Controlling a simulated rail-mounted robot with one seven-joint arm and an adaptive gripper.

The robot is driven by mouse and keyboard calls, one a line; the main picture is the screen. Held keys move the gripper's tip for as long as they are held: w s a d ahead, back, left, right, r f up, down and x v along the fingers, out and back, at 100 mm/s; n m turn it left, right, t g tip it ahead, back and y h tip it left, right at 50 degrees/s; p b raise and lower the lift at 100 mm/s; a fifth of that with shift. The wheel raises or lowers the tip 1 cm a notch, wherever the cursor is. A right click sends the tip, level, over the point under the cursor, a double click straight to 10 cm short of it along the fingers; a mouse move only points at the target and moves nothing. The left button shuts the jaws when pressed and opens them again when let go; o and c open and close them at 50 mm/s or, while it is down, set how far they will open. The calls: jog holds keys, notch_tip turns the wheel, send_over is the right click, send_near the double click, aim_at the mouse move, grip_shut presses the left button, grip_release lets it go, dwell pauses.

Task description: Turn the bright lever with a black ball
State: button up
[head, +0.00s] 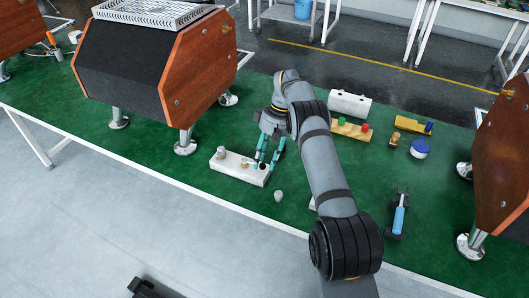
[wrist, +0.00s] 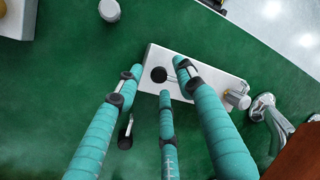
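The black ball (wrist: 158,74) of the lever shows in the wrist view over one end of a white block (wrist: 205,92). A short bright rod runs right from the ball, partly hidden by a finger. The block (head: 232,169) lies on the green mat in the head view. My gripper (head: 267,163) reaches down over the block's right end with its teal fingers apart. In the wrist view, the fingertips of my gripper (wrist: 160,76) stand around the ball, with a gap to it; contact at depth cannot be told.
A silver knob (head: 220,151) stands at the block's other end. A small grey piece (head: 278,196) lies in front. A wood-sided machine (head: 200,75) stands behind left.

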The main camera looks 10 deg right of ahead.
notch_tip(320, 180, up, 9)
dwell(0.3)
jog(key=shift+f, duration=0.1)
dwell(0.4)
notch_tip(320, 180, down, 10)
jog(key=shift+s, duration=0.1)
dwell(0.3)
jog(key=shift+r, duration=0.2)
